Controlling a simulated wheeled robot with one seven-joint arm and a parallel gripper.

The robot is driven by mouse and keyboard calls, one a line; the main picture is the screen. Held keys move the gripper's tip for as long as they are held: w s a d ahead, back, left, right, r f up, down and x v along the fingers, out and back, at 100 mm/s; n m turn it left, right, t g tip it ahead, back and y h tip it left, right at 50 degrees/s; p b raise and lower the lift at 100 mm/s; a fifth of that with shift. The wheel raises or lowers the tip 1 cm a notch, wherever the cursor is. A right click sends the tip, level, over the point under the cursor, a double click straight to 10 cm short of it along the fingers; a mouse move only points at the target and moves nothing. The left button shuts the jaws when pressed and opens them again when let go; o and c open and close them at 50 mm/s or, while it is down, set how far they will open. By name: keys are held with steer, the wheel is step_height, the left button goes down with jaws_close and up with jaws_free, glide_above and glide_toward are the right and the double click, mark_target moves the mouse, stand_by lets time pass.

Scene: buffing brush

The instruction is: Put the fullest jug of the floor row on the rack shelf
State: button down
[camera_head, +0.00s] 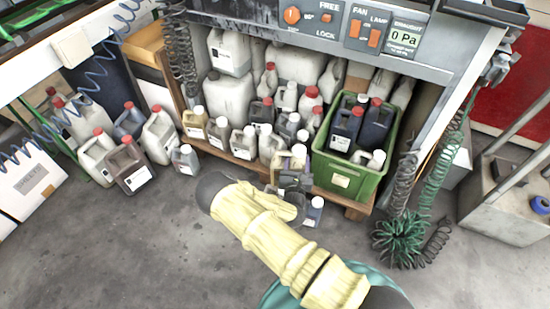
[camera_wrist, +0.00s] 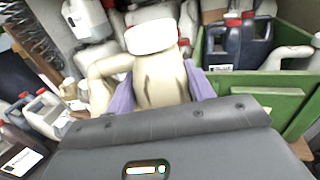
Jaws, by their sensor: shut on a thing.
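My gripper (camera_wrist: 160,90) has its purple fingers closed on both sides of a cream jug (camera_wrist: 160,75) with a white cap. In the head view my gripper (camera_head: 294,183) is in front of the rack's lower shelf (camera_head: 225,155), left of the green crate, with the held jug (camera_head: 298,152) partly hidden behind it. I cannot tell whether the jug touches the shelf. Jugs on the floor at left include a pale red-capped one (camera_head: 97,157), a greyish one (camera_head: 130,166), a pale one (camera_head: 160,137) and a small grey one (camera_head: 186,160). Their fill levels are too small to read.
A green crate (camera_head: 345,180) with dark jugs stands on the shelf's right. Several jugs and bottles crowd the shelf. A small grey bottle (camera_head: 315,211) stands on the floor beside my gripper. The front floor is clear.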

steer(key=s+d+r+y+p, duration=0.1)
steer(key=s+d+r+p, duration=0.1)
steer(key=d+r+p, duration=0.95)
steer(key=s+r+p, duration=0.1)
steer(key=r+p, duration=1)
steer(key=r, duration=0.3)
steer(key=s+r+p, duration=0.2)
steer(key=r+p, duration=1)
steer(key=r, duration=0.2)
steer(key=shift+s+a+r+n, duration=0.25)
steer(key=shift+a+n, duration=0.05)
steer(key=shift+a, duration=0.1)
